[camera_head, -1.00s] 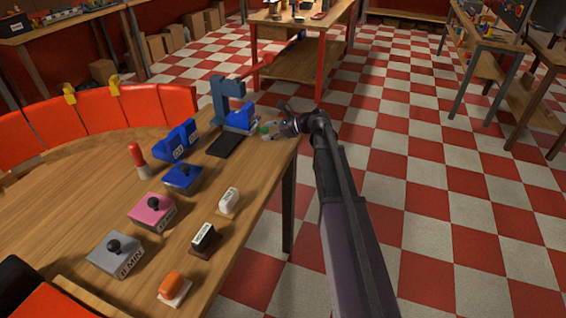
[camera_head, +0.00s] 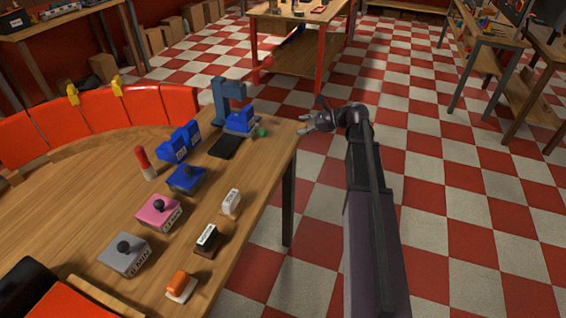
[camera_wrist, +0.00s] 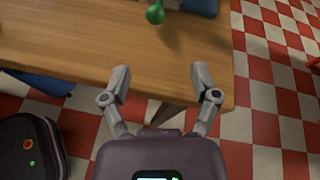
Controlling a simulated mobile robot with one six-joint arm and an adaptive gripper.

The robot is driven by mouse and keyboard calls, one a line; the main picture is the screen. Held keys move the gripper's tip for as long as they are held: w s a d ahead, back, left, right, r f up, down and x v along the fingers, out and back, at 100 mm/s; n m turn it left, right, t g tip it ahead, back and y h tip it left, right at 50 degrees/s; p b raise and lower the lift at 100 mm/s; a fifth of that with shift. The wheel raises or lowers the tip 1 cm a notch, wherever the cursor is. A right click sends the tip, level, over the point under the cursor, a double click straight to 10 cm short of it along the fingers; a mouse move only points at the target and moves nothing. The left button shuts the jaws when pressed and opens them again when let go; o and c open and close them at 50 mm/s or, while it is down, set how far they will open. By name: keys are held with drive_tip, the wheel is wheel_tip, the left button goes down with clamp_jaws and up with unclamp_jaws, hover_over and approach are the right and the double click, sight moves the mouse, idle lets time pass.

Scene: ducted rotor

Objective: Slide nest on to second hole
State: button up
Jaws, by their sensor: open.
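A dark blue press (camera_head: 229,97) with a long red lever stands near the far right corner of the wooden bench. A bright blue block, seemingly the nest (camera_head: 240,122), sits at its foot beside a black plate (camera_head: 226,146). A small green knob (camera_head: 263,132) shows on its right side, and also at the top of the wrist view (camera_wrist: 155,14). My gripper (camera_head: 303,125) is open and empty by the bench's right edge, apart from the knob. In the wrist view its spread fingers (camera_wrist: 160,72) point toward the knob. The holes cannot be made out.
Blue (camera_head: 187,178), pink (camera_head: 158,210) and grey (camera_head: 125,254) knobbed blocks stand on the bench, with a red-handled tool (camera_head: 146,163) and small stamps (camera_head: 207,239) nearby.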

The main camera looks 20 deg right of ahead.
drive_tip(key=s+a+n+g+h+p, duration=0.1)
drive_tip(key=s+a+n, duration=0.1)
drive_tip(key=s+a+n+g+h+p, duration=0.1)
drive_tip(key=s+a+n+p, duration=0.1)
drive_tip(key=s+a+n, duration=0.1)
drive_tip(key=s+a+n+g+h+p, duration=0.1)
drive_tip(key=s+a+n+p, duration=0.1)
drive_tip(key=a, duration=0.1)
drive_tip(key=shift+s+a+f+n+g+h, duration=0.1)
drive_tip(key=shift+s+f+n+g+h, duration=0.2)
drive_tip(key=shift+s+f, duration=0.1)
drive_tip(key=s+a+r+n+g+h+p, duration=0.1)
drive_tip(key=s+n+h+p, duration=0.4)
drive_tip(key=s+n, duration=0.5)
drive_tip(key=shift+s+a+r+g+h+p, duration=0.4)
drive_tip(key=shift+a+g+p, duration=0.45)
drive_tip(key=shift+a, duration=0.45)
